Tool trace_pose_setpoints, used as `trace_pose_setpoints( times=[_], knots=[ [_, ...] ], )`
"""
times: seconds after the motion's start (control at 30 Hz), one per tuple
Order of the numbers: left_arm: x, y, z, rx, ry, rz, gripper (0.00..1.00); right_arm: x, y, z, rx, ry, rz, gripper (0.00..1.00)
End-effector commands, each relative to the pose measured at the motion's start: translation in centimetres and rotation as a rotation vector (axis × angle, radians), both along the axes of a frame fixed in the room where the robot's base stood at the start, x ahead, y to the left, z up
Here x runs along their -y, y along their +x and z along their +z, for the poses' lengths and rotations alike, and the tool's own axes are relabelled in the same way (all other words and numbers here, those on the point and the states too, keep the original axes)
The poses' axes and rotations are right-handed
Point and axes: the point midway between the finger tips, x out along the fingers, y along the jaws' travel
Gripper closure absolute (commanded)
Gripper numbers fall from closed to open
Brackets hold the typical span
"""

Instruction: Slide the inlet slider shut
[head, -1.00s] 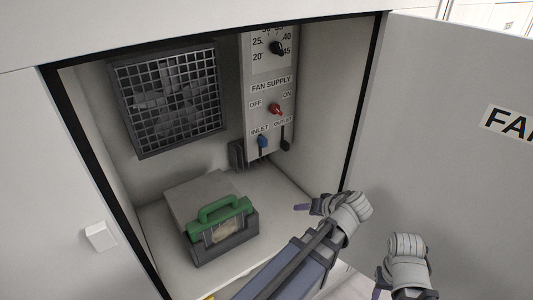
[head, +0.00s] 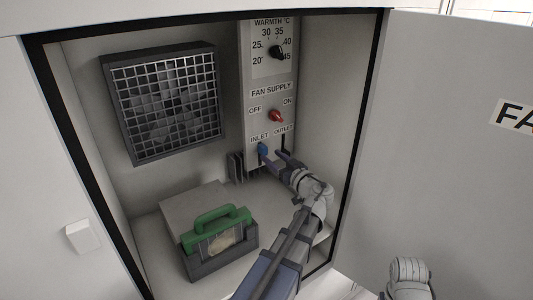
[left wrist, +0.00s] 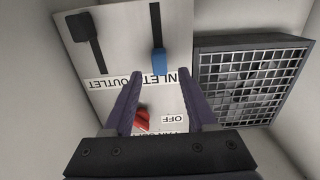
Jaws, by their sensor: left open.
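The inlet slider's blue knob (head: 262,149) is on the control panel, at the end of its slot by the INLET label. In the left wrist view, which shows the panel upside down, the blue knob (left wrist: 160,62) lies between and just beyond the two fingertips, with the slot running on away from the label. My left gripper (head: 273,158) is open at the panel, and its fingers (left wrist: 159,82) frame the knob with gaps on both sides. Part of my right wrist (head: 408,270) shows at the bottom right; its fingers are mostly cut off.
The outlet slider's black knob (left wrist: 79,26) is beside it, at the far end of its slot. A red fan switch (head: 275,116) and a warmth dial (head: 277,52) are above. A fan grille (head: 165,100) is to the left. A green-handled box (head: 218,240) stands on the floor below.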

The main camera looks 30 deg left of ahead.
Motion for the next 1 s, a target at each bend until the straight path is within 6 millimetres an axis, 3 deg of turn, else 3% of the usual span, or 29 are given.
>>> trace_pose_setpoints(
  times=[0.1,0.3,0.67,1.0],
  knots=[
    [-1.8,0.8,0.0,0.000,-0.001,0.002,0.43,0.0,0.0,0.0,0.000,0.000,0.000,0.50],
    [-3.5,1.6,0.0,-0.001,-0.001,0.001,0.43,0.0,0.0,0.0,0.000,0.000,0.000,0.50],
    [-4.0,1.7,0.0,-0.001,-0.001,-0.001,0.43,0.0,0.0,0.0,0.000,0.000,0.000,0.50],
    [-4.0,1.7,0.0,-0.001,-0.001,-0.001,0.79,0.0,0.0,0.0,0.000,0.000,0.000,0.50]
  ],
)
